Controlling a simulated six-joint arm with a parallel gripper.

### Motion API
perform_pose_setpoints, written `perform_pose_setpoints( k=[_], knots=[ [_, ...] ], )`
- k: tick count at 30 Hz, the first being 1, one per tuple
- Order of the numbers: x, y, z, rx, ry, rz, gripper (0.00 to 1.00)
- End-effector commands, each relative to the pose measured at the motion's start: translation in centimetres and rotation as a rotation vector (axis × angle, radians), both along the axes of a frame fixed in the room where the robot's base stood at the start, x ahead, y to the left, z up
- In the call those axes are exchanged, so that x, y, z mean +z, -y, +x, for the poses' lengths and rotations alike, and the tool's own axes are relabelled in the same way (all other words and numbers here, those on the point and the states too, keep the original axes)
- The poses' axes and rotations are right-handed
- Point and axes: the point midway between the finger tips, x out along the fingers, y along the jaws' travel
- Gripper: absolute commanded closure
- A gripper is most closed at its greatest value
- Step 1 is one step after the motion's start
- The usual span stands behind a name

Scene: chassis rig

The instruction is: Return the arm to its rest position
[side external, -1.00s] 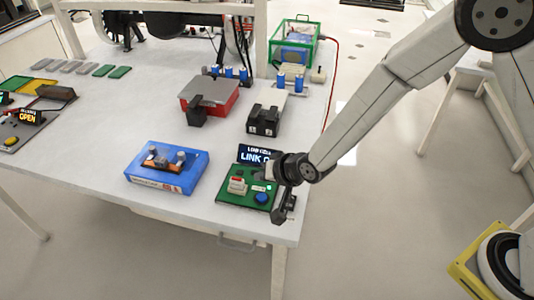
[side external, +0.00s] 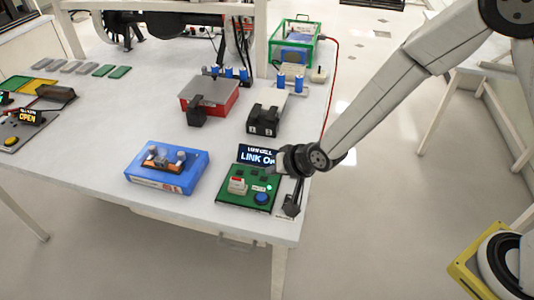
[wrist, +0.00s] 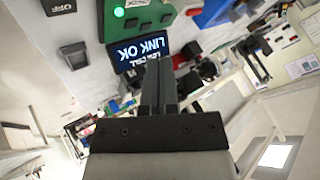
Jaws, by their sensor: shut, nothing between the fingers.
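My arm reaches in from the upper right in the side view. My gripper (side external: 284,160) is at the table's right front corner, above the back right of the green board, in front of part of the small screen. In the wrist view the two dark fingers of my gripper (wrist: 158,65) lie together, shut and empty. Their tips overlap the lower edge of the "LINK OK" screen (wrist: 142,50) in that picture. The fingertips are hard to make out in the side view.
The green board (side external: 238,201) has a blue button. A small black device (side external: 291,207) stands beside it. A blue box (side external: 150,178), a black two-slot block (side external: 262,122) and a red-grey box (side external: 222,87) stand on the table (side external: 100,140). Open floor lies to the right.

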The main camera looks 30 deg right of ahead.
Motion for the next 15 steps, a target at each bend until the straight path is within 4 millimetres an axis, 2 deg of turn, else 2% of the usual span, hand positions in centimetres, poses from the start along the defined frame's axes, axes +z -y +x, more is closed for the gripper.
perform_pose_setpoints(
  k=[7,15],
  knots=[
    [2.5,6.5,-2.5,0.064,-0.093,-0.136,1.00],
    [4.8,14.0,-8.1,0.175,-0.239,-0.293,1.00]
  ],
)
